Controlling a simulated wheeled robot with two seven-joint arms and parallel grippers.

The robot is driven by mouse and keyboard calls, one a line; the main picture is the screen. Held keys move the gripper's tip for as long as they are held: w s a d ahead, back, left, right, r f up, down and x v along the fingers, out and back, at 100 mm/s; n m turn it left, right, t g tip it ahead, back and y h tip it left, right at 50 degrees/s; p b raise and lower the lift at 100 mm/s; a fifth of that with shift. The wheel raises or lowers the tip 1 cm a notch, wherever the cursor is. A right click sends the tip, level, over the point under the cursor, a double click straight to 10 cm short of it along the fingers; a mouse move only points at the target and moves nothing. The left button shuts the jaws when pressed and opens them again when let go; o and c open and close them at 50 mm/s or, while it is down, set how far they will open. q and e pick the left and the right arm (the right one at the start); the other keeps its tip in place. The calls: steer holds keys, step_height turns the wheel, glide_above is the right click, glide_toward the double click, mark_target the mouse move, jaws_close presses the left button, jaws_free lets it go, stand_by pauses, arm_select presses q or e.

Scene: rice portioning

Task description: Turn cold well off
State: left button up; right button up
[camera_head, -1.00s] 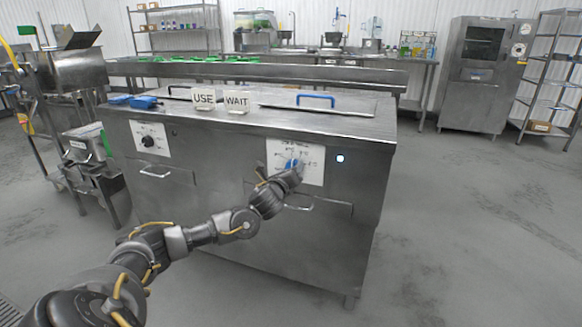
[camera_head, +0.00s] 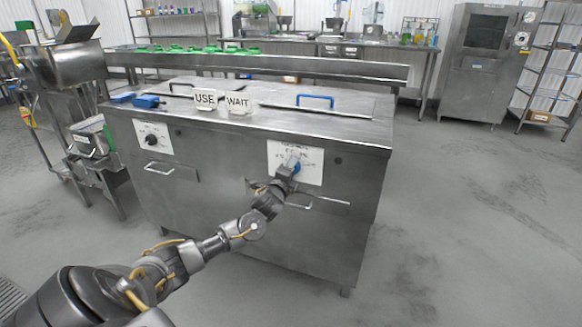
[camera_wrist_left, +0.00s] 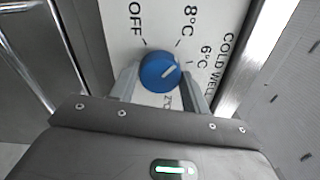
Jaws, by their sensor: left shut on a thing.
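The blue cold well knob (camera_wrist_left: 158,73) is on a white dial plate (camera_wrist_left: 120,42) lettered OFF, 8°C, 6°C and COLD WELL. In the wrist view the knob's white line slants up and right, toward the gap between the 8°C and 6°C marks. My left gripper (camera_wrist_left: 160,88) has one finger on each side of the knob and is shut on it. In the head view my left gripper (camera_head: 285,172) covers part of the knob (camera_head: 296,167). The round lamp (camera_head: 338,160) right of the plate is dark. My right gripper is out of view.
The steel counter (camera_head: 240,215) has another dial with a black knob (camera_head: 151,138) at left. USE (camera_head: 205,99) and WAIT (camera_head: 237,103) signs and a blue-handled lid (camera_head: 314,101) are on top. A drawer handle (camera_head: 299,206) is below the gripper. Floor at right is clear.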

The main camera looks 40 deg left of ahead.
arm_select(q)
steer(key=shift+n+p, duration=4.15)
steer(key=shift+n, duration=3.05)
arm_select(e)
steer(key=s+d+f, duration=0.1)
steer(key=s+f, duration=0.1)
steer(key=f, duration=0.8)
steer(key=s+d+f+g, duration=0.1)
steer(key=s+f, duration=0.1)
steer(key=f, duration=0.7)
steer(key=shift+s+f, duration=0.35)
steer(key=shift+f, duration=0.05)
arm_select(q)
steer(key=o, duration=1)
